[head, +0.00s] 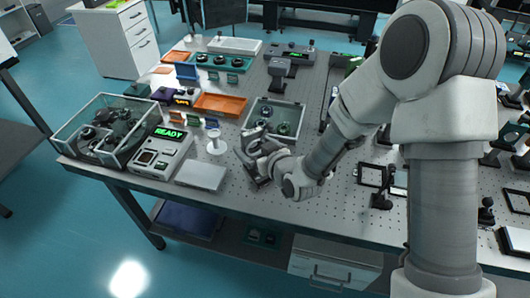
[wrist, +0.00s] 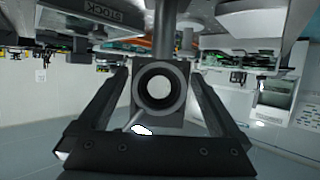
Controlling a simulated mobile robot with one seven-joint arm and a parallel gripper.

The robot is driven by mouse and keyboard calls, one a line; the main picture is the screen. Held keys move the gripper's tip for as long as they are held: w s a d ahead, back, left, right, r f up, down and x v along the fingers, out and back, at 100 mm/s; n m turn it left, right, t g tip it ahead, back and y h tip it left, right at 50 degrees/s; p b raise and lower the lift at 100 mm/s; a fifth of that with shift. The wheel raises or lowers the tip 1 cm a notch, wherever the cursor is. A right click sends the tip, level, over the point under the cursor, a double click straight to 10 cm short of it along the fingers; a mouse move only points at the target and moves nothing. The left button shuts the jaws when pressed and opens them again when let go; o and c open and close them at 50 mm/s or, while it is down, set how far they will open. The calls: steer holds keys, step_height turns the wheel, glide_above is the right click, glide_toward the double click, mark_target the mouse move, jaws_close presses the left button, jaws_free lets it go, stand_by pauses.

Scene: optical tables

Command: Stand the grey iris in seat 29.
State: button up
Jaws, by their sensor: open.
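In the wrist view a dark grey ring with a round opening, seemingly the grey iris (wrist: 140,90), sits on a square grey body with a post. It is between the two fingers of my gripper (wrist: 160,80), with gaps visible on both sides. The fingers are open. In the head view my gripper (head: 254,163) is low over the table, just in front of a clear-walled tray (head: 301,108). I cannot make out the iris there. No number 29 is legible, so I cannot tell which seat it is.
A white round-topped stand (head: 216,144) is just left of my gripper. A grey box with a READY display (head: 160,155), a flat pale box (head: 201,175) and a glass-walled bin (head: 75,128) stand further left. Orange trays (head: 221,104) lie behind. Frames and mounts (head: 382,200) stand right.

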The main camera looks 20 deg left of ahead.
steer(key=p+v, duration=0.4)
steer(key=v, duration=0.5)
steer(key=shift+d+r, duration=0.15)
steer(key=shift+r, duration=0.35)
steer(key=p, duration=0.3)
steer(key=shift+s+d+r, duration=0.15)
steer(key=shift+d, duration=0.1)
steer(key=s+d+p, duration=0.1)
steer(key=p, duration=0.4)
steer(key=shift+r, duration=0.1)
steer(key=shift+s+d, duration=0.1)
steer(key=shift+d, duration=0.05)
